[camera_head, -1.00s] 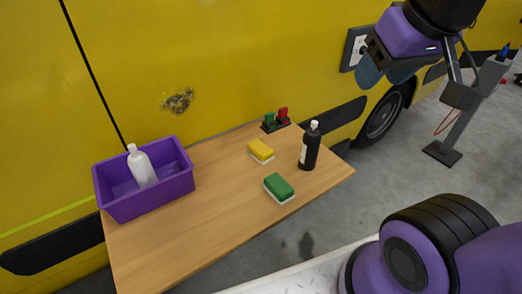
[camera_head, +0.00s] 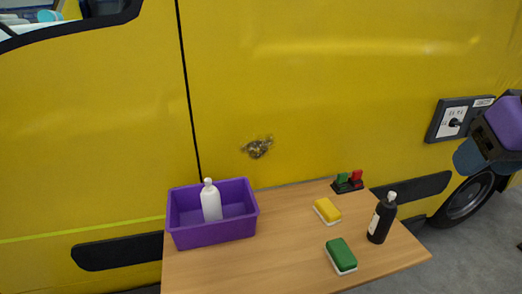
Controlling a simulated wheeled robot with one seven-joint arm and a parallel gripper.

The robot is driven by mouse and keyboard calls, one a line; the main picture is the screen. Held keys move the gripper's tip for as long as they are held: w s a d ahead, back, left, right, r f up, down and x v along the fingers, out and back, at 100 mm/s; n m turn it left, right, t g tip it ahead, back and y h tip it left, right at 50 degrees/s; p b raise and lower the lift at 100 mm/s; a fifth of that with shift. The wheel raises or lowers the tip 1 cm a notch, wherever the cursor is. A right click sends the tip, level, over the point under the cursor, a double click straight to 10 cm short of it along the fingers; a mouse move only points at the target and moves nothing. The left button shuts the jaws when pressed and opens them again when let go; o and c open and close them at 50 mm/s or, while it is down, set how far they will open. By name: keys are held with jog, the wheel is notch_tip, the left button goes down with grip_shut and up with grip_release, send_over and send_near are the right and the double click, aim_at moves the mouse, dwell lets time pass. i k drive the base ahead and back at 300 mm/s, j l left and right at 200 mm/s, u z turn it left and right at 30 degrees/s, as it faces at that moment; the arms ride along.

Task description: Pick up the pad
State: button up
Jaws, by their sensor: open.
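Two pads lie on the wooden table (camera_head: 255,272). One is a yellow pad with a white underside (camera_head: 327,210). The other is a green pad with a white underside (camera_head: 341,255), nearer the front edge. The task's words do not tell which of them is meant. My gripper (camera_head: 486,162) is at the right edge of the view, partly cut off. Its blue-grey fingers are open, up and to the right of the table, apart from both pads, with nothing seen between them.
A purple bin (camera_head: 213,233) holding a white bottle (camera_head: 211,203) stands at the table's left. A black bottle (camera_head: 381,219) stands right of the pads. A black holder with green and red pieces (camera_head: 348,183) is behind. A yellow vehicle (camera_head: 330,90) with a dirty spot (camera_head: 257,147) borders the table.

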aim_at(331, 214)
jog(key=i+l+u, duration=0.15)
jog(key=l+u, duration=0.3)
jog(key=i+l+u, duration=0.1)
jog(key=l+u, duration=0.35)
jog(key=l, duration=0.1)
